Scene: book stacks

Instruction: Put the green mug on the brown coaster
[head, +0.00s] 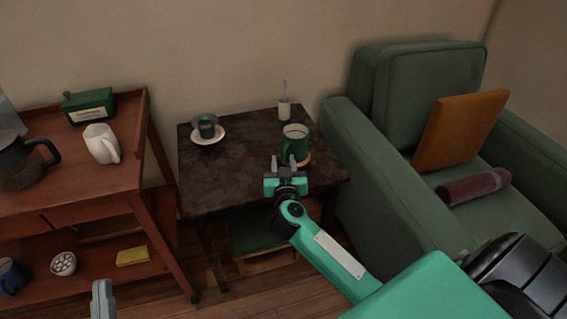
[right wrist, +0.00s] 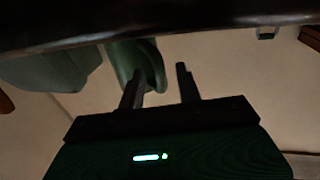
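The green mug (head: 296,138) is upright at the right front of the dark side table, over the brown coaster (head: 305,161). The coaster's rim shows at the mug's lower right; I cannot tell whether the mug rests flat on it. My right gripper (head: 283,164) is just in front of the mug, with its fingers apart. In the right wrist view the open fingers (right wrist: 160,78) are near the green mug (right wrist: 122,62), one overlapping its handle; nothing is clamped between them. Only a grey tip of my left gripper (head: 103,299) shows at the bottom left.
The side table (head: 235,180) also holds a dark cup (head: 207,126) on a white saucer (head: 209,138) and a small pot (head: 284,108) at the back. Its middle is clear. A green armchair (head: 375,165) stands close on the right. A wooden cart (head: 60,185) with a white mug (head: 101,143) is left.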

